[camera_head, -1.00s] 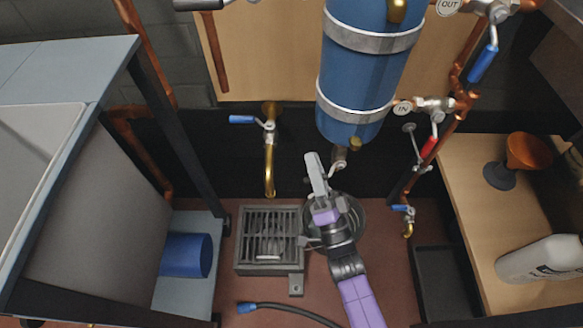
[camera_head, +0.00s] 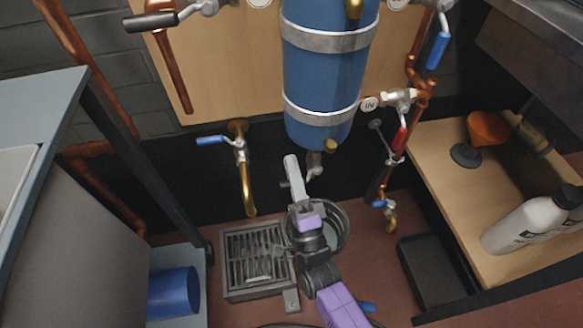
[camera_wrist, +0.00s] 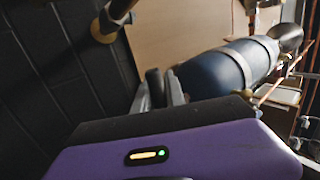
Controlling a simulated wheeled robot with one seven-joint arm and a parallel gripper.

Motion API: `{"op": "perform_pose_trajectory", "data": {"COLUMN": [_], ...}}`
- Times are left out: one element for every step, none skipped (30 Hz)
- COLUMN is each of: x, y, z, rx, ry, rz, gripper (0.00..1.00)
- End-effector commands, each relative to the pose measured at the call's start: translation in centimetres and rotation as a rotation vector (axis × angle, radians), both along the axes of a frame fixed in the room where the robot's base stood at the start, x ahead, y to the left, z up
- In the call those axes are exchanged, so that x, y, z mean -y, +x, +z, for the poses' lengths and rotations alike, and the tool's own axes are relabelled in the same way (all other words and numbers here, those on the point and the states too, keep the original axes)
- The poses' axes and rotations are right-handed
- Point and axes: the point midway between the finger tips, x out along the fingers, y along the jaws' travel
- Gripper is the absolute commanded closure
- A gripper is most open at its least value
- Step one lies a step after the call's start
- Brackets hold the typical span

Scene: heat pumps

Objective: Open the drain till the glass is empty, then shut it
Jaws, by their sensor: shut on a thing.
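The blue cylindrical vessel (camera_head: 322,75) hangs on the back board in two grey metal bands. A small metal drain valve (camera_head: 314,165) sits at its underside. My gripper (camera_head: 292,168) is just left of and below this drain. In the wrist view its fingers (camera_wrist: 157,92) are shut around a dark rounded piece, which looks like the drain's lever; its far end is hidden. The blue vessel also shows in the wrist view (camera_wrist: 215,72). A round dark bowl (camera_head: 338,228) stands below the drain, partly covered by my arm. No glass level or running water can be made out.
A floor grate (camera_head: 257,262) lies left of the bowl. A brass tap with a blue lever (camera_head: 240,165) hangs above it. Copper pipes with valves (camera_head: 402,115) run at right. A wooden shelf (camera_head: 440,165) holds an orange funnel (camera_head: 487,128) and a white bottle (camera_head: 525,225).

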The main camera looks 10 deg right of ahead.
Motion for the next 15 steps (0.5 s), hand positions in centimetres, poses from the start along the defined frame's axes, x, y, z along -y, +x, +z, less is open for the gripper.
{"op": "perform_pose_trajectory", "data": {"x": [-0.06, -0.07, -0.07, -0.06, -0.08, -0.08, -0.08, -0.08, -0.08, -0.08, -0.07, -0.06, -0.06, -0.05, -0.05], "y": [-0.07, -0.06, -0.06, -0.06, -0.06, -0.06, -0.06, -0.05, -0.05, -0.05, -0.04, -0.03, -0.03, -0.03, -0.02], "z": [0.07, 0.07, 0.07, 0.08, 0.09, 0.09, 0.09, 0.1, 0.09, 0.09, 0.08, 0.09, 0.08, 0.08, 0.07], "rx": [0.001, 0.001, 0.001, 0.001, 0.002, 0.003, 0.003, 0.003, 0.002, 0.002, 0.002, 0.002, 0.002, 0.002, 0.002], "ry": [0.004, 0.004, 0.004, 0.004, 0.004, 0.003, 0.003, 0.002, 0.002, 0.002, 0.002, 0.001, 0.001, 0.001, 0.001], "rz": [0.002, 0.002, 0.002, 0.002, 0.002, 0.003, 0.003, 0.003, 0.003, 0.003, 0.003, 0.002, 0.002, 0.002, 0.001], "gripper": [1.0, 1.0, 1.0, 1.0, 1.0, 1.0, 0.81, 0.76, 0.76, 0.76, 0.76, 0.76, 0.76, 0.76, 0.76]}}
